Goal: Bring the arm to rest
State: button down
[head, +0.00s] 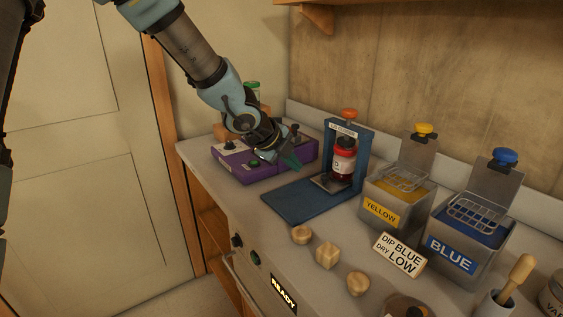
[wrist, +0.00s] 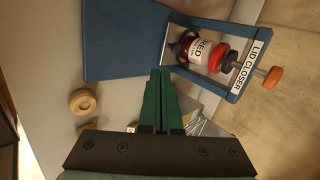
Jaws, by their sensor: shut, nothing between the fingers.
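My gripper (head: 291,164) is in the air at the back left of the bench, in front of a purple device and left of the blue lid closer (head: 343,154). Its green fingers are together in the wrist view (wrist: 158,100), with nothing between them. A jar labelled RED (head: 343,160) with a red lid stands in the lid closer; in the wrist view the jar (wrist: 206,51) and the orange knob are beyond the fingertips. My arm reaches down from the upper left in the head view.
The purple device (head: 240,164) is close to my gripper. A yellow tank (head: 381,211) and a blue tank (head: 452,252) with wire baskets stand to the right. A sign (head: 399,255) reads "DIP BLUE DRY LOW". Three wooden pieces (head: 327,255) lie along the front. A shelf (head: 430,5) is above.

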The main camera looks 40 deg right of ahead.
jog(key=shift+a, duration=0.1)
jog(key=w+a+n+t+y, duration=0.1)
jog(key=w+a+n+y, duration=0.1)
jog(key=w+a+n, duration=0.45)
jog(key=w+a+f+n+t+y, duration=0.1)
jog(key=w+a+n, duration=0.15)
jog(key=a, duration=0.75)
jog(key=w+a+n+t+y, duration=0.1)
jog(key=w+a+n+y, duration=0.1)
jog(key=w+a+n, duration=0.45)
jog(key=s+a+n+y, duration=0.1)
jog(key=s+a+n, duration=0.2)
jog(key=a+n, duration=0.3)
jog(key=s+a+n+g+y, duration=0.1)
jog(key=s+a+n, duration=0.3)
jog(key=a, duration=0.8)
jog(key=s+a+n+g+y, duration=0.1)
jog(key=s+a+n, duration=0.2)
jog(key=a+n, duration=0.5)
jog(key=shift+s+a, duration=0.3)
jog(key=shift+a, duration=0.1)
